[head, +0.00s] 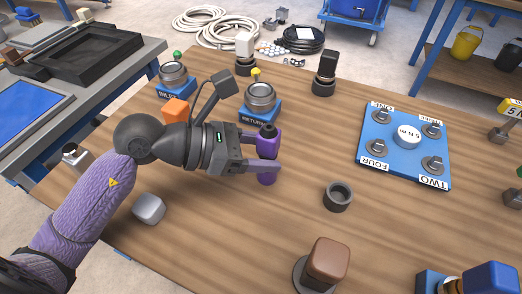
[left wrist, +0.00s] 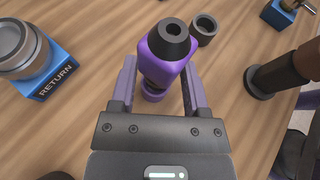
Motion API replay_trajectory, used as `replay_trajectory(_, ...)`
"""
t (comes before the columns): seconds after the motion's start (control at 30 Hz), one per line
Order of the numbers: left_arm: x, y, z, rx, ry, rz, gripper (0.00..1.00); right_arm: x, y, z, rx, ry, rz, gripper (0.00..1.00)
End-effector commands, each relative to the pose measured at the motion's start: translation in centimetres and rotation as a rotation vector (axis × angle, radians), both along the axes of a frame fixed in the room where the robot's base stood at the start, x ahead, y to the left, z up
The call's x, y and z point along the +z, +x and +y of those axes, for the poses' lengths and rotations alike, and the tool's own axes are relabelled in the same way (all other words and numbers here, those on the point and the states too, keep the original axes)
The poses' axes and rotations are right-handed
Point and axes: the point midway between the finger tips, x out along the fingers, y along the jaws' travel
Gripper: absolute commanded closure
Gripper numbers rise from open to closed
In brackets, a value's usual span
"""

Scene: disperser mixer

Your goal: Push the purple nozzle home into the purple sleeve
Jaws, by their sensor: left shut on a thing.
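The purple nozzle (head: 268,146) has a dark tip at its top and stands roughly upright. My left gripper (head: 266,153) is shut on it, with one finger on either side. In the left wrist view the nozzle (left wrist: 163,58) leans slightly in the picture, its dark tip facing the camera, between the fingers of the left gripper (left wrist: 157,72). A lower purple part (head: 267,179) shows beneath the fingers, and also in the left wrist view (left wrist: 152,93). It may be the purple sleeve; I cannot tell how far the nozzle sits in it. My right gripper is not in view.
A dark open ring (head: 337,196) stands to the right, with a brown block (head: 328,260) nearer me. The RETURN fitting (head: 260,100) is just behind the gripper. A blue plate with labelled knobs (head: 405,145) lies further right. Bare wood separates them.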

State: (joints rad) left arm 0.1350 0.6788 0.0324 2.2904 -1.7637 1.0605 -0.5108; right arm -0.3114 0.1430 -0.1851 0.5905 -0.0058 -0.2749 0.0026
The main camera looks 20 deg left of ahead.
Motion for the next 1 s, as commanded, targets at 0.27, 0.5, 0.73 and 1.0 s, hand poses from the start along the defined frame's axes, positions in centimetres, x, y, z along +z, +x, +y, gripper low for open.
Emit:
replay_trajectory(0.27,0.58,0.01,0.03,0.001,0.001,-0.001,1.0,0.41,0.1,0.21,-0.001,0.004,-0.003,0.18)
replay_trajectory(0.5,0.59,0.01,0.04,0.0,0.001,-0.002,1.0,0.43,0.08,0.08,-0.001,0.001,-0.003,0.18)
replay_trajectory(0.73,0.57,0.02,0.06,-0.017,0.0,0.0,1.0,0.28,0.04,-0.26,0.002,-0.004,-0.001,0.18)
replay_trajectory(1.0,0.6,0.03,0.05,-0.017,0.0,-0.001,1.0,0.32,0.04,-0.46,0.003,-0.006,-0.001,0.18)
